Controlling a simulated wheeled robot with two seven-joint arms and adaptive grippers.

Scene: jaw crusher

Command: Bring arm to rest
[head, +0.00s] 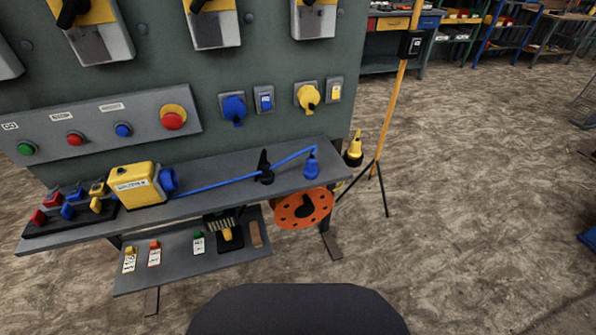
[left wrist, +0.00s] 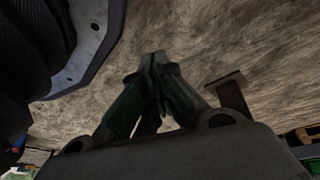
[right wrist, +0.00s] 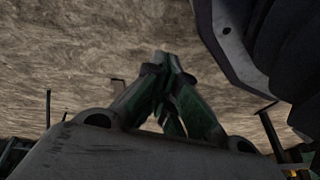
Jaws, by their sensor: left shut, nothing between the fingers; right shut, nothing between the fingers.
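My left gripper (left wrist: 152,72) shows in the left wrist view with its fingertips together and nothing between them. My right gripper (right wrist: 164,66) shows in the right wrist view, also with its fingertips together and empty. Both hang over bare brown floor, close to parts of my own body. Neither arm nor gripper shows in the head view. Neither gripper touches anything of the place that I can see.
A panel (head: 190,75) with switches and buttons stands ahead. Its shelf (head: 222,188) carries a yellow box (head: 138,184) with a blue cable (head: 225,183). An orange reel (head: 303,208) hangs below. A yellow pole on a tripod (head: 388,110) stands right.

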